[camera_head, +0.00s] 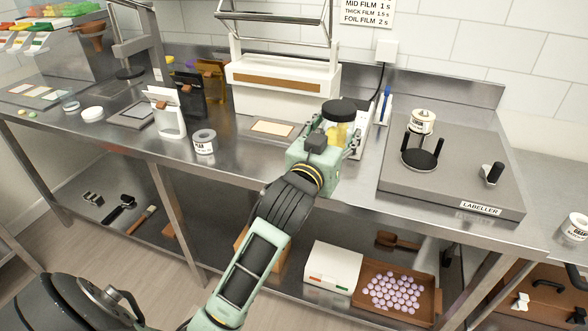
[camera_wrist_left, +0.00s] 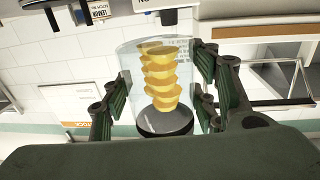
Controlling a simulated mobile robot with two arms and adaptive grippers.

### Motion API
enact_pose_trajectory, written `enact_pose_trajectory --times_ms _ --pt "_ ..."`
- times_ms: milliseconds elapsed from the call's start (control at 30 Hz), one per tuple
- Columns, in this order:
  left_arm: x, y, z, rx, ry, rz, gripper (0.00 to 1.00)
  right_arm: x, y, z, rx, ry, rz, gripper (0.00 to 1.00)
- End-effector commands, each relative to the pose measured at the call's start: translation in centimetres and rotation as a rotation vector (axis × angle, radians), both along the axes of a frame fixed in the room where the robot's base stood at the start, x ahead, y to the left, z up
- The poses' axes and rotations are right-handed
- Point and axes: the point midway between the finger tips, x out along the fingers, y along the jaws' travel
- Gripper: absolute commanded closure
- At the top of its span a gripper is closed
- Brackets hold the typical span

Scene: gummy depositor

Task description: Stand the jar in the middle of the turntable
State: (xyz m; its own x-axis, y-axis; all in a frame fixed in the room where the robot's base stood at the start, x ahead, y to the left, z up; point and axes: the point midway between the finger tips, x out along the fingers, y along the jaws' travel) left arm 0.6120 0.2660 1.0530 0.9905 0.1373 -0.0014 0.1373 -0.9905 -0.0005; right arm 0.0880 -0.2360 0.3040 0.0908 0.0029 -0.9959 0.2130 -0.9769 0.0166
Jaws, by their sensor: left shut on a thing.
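The jar (camera_wrist_left: 160,85) is clear glass with yellow-orange pieces stacked inside and a dark lid. In the head view the jar (camera_head: 337,133) stands out above my left gripper (camera_head: 345,142), over the steel counter in front of the sealer. My left gripper (camera_wrist_left: 160,105) is shut on the jar, with fingers on both sides of it in the wrist view. The turntable (camera_head: 419,159) is a black disc on the grey labeller, right of the jar, and looks empty. My right gripper is not in view.
The labeller (camera_head: 470,190) carries a label roll (camera_head: 423,121) on a post behind the turntable and a dark knob (camera_head: 492,174) at the right. A white sealer (camera_head: 284,85) stands behind the counter. A white tub (camera_head: 204,141) and pouches (camera_head: 166,113) stand left.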

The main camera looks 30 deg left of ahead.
Motion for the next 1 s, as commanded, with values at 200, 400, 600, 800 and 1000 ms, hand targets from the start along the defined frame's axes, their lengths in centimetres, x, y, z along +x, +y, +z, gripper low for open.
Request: enact_pose_trajectory --times_ms 200,400,600,800,1000 --pt "0.0 0.0 0.1 0.000 -0.001 0.001 0.93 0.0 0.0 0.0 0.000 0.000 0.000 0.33" --pt "0.1 0.6 -0.2 0.002 0.000 0.001 0.93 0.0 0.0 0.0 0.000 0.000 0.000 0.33" --pt "0.3 3.7 -2.2 0.007 0.004 0.004 0.93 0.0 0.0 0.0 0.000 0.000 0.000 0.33" --pt "0.6 7.9 -4.7 0.004 0.004 0.002 0.93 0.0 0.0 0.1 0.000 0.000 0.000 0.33" --pt "0.8 10.7 -6.3 0.002 0.001 0.002 0.93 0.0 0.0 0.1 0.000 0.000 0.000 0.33"
